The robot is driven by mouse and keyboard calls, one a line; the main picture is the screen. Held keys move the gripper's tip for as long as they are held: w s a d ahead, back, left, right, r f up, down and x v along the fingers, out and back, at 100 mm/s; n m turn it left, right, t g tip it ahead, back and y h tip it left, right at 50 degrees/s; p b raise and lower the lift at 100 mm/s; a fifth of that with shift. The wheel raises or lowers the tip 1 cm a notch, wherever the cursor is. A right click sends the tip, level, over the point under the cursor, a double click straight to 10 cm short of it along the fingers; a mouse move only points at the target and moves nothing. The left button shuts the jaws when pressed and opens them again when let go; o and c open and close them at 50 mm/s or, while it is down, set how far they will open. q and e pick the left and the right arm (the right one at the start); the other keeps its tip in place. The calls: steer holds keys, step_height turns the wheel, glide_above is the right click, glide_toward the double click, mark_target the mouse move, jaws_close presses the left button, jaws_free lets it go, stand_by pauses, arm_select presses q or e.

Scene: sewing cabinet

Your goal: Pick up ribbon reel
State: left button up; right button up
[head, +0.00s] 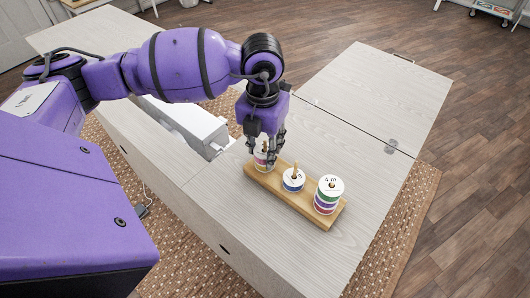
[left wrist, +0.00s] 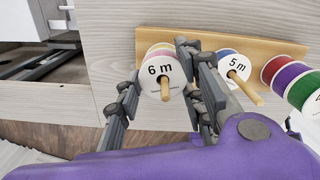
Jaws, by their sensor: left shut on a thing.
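A ribbon reel marked 6 m (left wrist: 160,68) sits over a wooden peg at the left end of a wooden stand (head: 271,187). In the head view this reel (head: 261,160) is partly hidden by my gripper. My left gripper (head: 268,150) points down from above and is shut on the 6 m reel. In the left wrist view its fingers (left wrist: 160,90) lie on both sides of the reel. A low reel marked 5 m (head: 293,180) is on the middle peg. My right gripper is not in view.
The stand rests on the pale wood top of the sewing cabinet (head: 240,205). A white sewing machine (head: 190,122) lies close behind my gripper to the left. The 5 m reel is close beside my right finger. The cabinet's right leaf (head: 385,90) is clear.

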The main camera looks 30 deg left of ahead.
arm_select(q)
steer(key=shift+r, duration=0.1)
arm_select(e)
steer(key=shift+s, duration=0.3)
arm_select(q)
steer(key=shift+r, duration=0.4)
step_height(320, 180, up, 9)
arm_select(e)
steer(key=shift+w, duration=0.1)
